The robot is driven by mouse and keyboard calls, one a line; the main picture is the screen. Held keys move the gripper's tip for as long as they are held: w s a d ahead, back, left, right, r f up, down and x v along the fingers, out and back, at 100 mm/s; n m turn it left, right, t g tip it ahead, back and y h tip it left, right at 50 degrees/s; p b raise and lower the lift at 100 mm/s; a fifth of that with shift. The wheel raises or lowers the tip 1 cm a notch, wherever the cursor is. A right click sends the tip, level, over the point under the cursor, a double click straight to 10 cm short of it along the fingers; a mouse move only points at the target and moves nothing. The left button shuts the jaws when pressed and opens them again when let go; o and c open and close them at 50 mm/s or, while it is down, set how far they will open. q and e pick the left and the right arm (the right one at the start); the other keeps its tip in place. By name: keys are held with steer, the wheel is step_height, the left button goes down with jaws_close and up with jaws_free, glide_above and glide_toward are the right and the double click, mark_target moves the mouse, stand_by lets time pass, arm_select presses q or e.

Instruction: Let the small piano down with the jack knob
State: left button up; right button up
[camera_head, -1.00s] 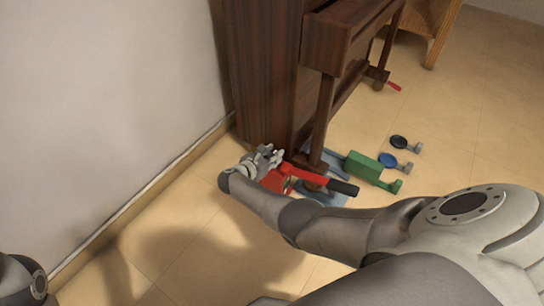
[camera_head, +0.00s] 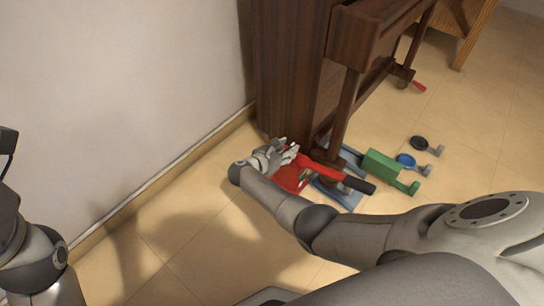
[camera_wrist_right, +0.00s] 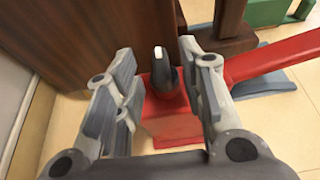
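The small piano (camera_head: 365,32) is dark brown wood and stands by the wall. A red jack (camera_head: 291,179) sits on the floor at its near end, with a red handle ending in a black grip (camera_head: 359,184). The jack's dark grey knob with a white mark (camera_wrist_right: 164,76) shows in the right wrist view above the red body (camera_wrist_right: 172,125). My right gripper (camera_head: 288,150) is at the jack; in the wrist view its open fingers (camera_wrist_right: 158,58) stand on either side of the knob. I cannot tell if they touch it. My left arm shows at the left edge, its gripper not clearly seen.
A green block-like tool (camera_head: 382,166), a blue disc (camera_head: 405,160) and a black disc (camera_head: 419,143) are on the floor right of the jack. Blue-grey pieces (camera_head: 340,196) lie under the piano leg. The wall (camera_head: 165,90) bounds the left.

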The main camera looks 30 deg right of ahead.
steer(key=v, duration=0.9)
steer(key=shift+a, duration=0.1)
